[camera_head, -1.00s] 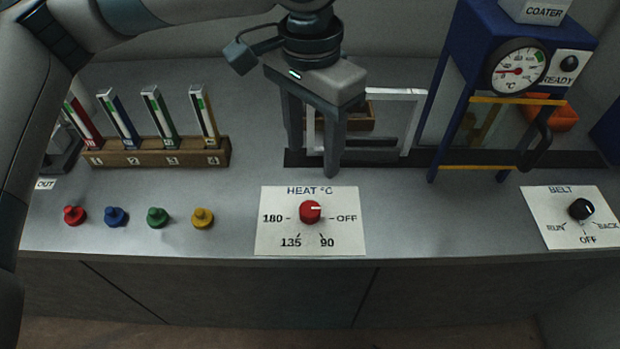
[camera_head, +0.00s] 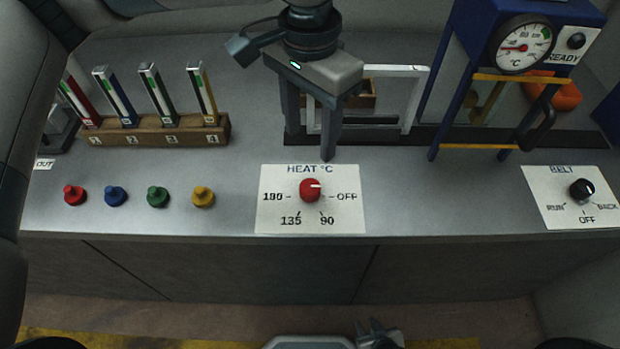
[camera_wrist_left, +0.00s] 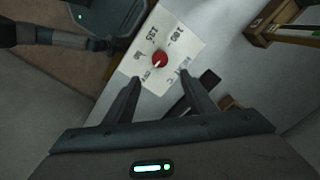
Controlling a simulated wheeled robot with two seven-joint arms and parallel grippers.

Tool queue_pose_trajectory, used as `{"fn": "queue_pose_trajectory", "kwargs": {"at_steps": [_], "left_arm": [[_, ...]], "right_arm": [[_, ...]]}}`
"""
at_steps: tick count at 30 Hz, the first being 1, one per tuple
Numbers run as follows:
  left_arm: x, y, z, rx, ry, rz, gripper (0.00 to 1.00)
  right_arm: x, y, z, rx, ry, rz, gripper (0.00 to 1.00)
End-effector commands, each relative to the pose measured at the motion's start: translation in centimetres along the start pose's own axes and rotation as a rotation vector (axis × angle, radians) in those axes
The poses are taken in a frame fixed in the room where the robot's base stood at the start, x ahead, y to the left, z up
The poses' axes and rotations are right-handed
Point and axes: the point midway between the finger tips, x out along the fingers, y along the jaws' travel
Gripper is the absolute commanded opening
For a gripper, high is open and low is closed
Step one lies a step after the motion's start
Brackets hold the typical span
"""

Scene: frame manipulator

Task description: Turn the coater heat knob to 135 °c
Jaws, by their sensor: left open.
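The red heat knob (camera_head: 310,190) sits on a white card (camera_head: 275,222) marked 180, 135, 90 and OFF. Its white pointer line points right, towards OFF. My left gripper (camera_head: 309,150) is open and empty, its fingers pointing down just behind the card, apart from the knob. In the left wrist view the red knob (camera_wrist_left: 160,59) shows beyond and between the two open fingertips (camera_wrist_left: 160,78). My right gripper (camera_head: 382,334) shows partly at the bottom edge of the head view, low in front of the counter; its jaw opening is unclear.
A row of red, blue, green and yellow buttons (camera_head: 158,194) lies left of the card. Behind it stands a wooden rack (camera_head: 160,132). The blue coater (camera_head: 465,40) with a dial (camera_head: 524,47) stands behind right. The belt knob (camera_head: 581,189) is at the far right.

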Motion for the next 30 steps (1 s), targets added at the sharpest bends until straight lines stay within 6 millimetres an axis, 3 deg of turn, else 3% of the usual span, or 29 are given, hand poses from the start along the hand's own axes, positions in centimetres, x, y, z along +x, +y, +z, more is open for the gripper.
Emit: {"fn": "queue_pose_trajectory", "kwargs": {"at_steps": [18,24,30], "left_arm": [[10.9,0.0,0.1,-0.001,-0.003,0.002,0.5],[13.2,0.0,0.0,-0.001,0.0,0.001,0.5],[14.0,0.0,0.0,0.0,0.0,0.0,0.5]], "right_arm": [[-0.3,-0.5,-1.0,-0.002,0.05,-0.006,0.31],[-0.3,-0.7,-1.0,-0.003,0.056,-0.008,0.31],[-0.2,-0.7,-1.5,-0.003,0.067,-0.009,0.31]]}}
